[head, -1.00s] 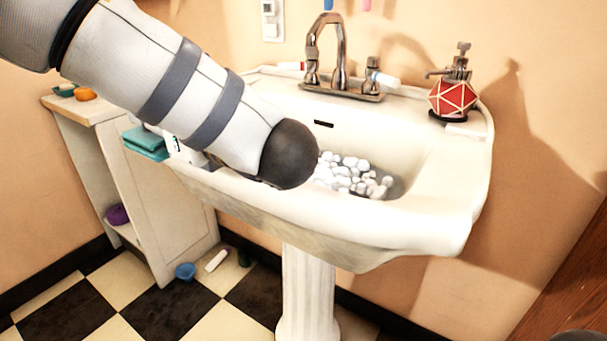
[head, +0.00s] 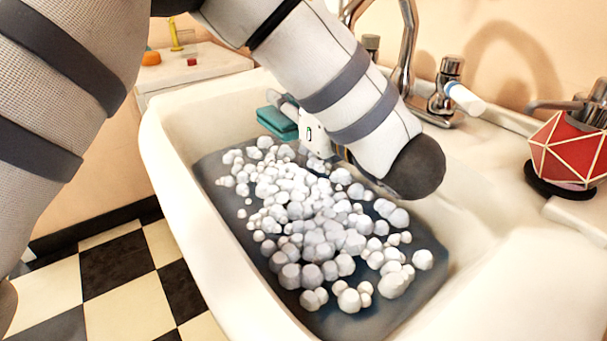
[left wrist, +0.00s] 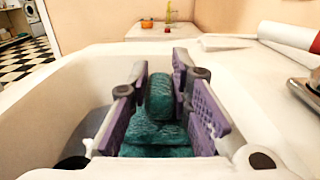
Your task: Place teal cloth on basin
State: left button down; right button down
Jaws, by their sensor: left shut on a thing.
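The teal cloth (head: 277,122) is a folded, layered bundle at the far left part of the white basin (head: 160,165), above or at the foamy water. I cannot tell whether it touches the basin. My left gripper (head: 290,108) is shut on it, mostly hidden behind my forearm in the head view. In the left wrist view, the purple-padded fingers of my left gripper (left wrist: 161,82) have the cloth (left wrist: 158,98) between them, with more folds below. The basin rim (left wrist: 62,85) curves around them. My right gripper is not in view.
White foam bubbles (head: 310,220) cover dark water in the basin. A shelf top (head: 205,68) with small items is beyond the left rim.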

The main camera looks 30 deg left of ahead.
pick_arm(q)
notch_tip(320, 180, down, 10)
jog(key=shift+r+b, duration=0.2)
jog(key=shift+b, duration=0.3)
jog(key=x, duration=0.4)
jog(key=shift+a, duration=0.2)
jog(key=shift+d+f, duration=0.15)
jog(key=shift+f, duration=0.55)
jog(key=c, duration=1.5)
grip_release()
jog(key=shift+o, duration=0.2)
